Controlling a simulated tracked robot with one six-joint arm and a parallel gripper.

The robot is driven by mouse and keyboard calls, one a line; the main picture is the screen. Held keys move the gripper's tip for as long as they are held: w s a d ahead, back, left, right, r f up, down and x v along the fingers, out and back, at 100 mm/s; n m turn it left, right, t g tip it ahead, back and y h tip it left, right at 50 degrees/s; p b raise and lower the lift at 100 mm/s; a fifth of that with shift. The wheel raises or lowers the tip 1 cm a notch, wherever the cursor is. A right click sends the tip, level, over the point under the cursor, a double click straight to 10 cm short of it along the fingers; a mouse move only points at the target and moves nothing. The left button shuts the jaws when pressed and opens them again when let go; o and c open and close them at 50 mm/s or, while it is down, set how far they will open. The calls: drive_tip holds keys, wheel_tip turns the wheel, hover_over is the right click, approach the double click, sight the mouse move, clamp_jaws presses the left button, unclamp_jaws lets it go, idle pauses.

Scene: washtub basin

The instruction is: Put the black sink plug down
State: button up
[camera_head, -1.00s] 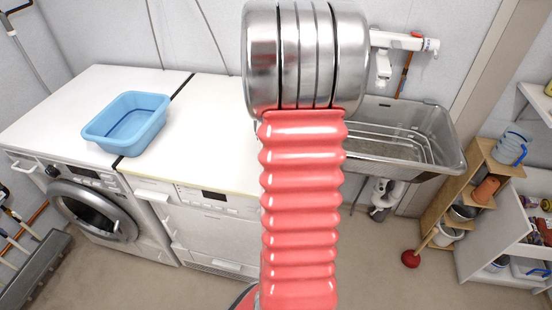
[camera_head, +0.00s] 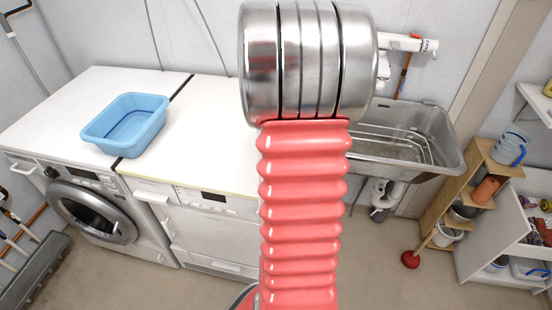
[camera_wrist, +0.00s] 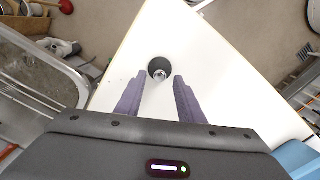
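The black sink plug (camera_wrist: 155,64) is a small dark disc with a shiny metal middle. In the wrist view it appears against the white worktop (camera_wrist: 205,55), just past my fingertips. My gripper (camera_wrist: 158,78) has two purple-grey fingers set apart, with white worktop showing between them. The fingers look clear of the plug on both sides. I cannot tell the exact height of the fingertips above the worktop. In the head view my arm hides the plug and the gripper.
A blue tub (camera_head: 126,124) stands on the worktop at left, above a washing machine (camera_head: 92,213). A metal basin (camera_head: 440,140) with a wall tap (camera_head: 408,43) is at right. A wooden shelf (camera_head: 470,190) and a plunger (camera_head: 411,259) stand right of it.

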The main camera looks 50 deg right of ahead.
wheel_tip(320, 180, up, 8)
drive_tip(key=shift+r, duration=0.15)
idle(0.6)
drive_tip(key=shift+w, duration=0.1)
drive_tip(key=w+a+r+n+t+h, duration=0.1)
drive_tip(key=a+r+n+t, duration=0.15)
drive_tip(key=a, duration=1.15)
drive_tip(key=w+a+r+n+t, duration=0.1)
drive_tip(key=a+r+n, duration=0.2)
drive_tip(key=a, duration=1.2)
drive_tip(key=s+a+f+n+t+y, duration=0.1)
drive_tip(key=s+a, duration=0.3)
drive_tip(key=a, duration=0.5)
drive_tip(key=shift+s+f+n+t, duration=0.15)
drive_tip(key=shift+f+n+t, duration=0.15)
drive_tip(key=shift+n+t, duration=0.35)
drive_tip(key=shift+d, duration=0.1)
drive_tip(key=shift+c, duration=0.5)
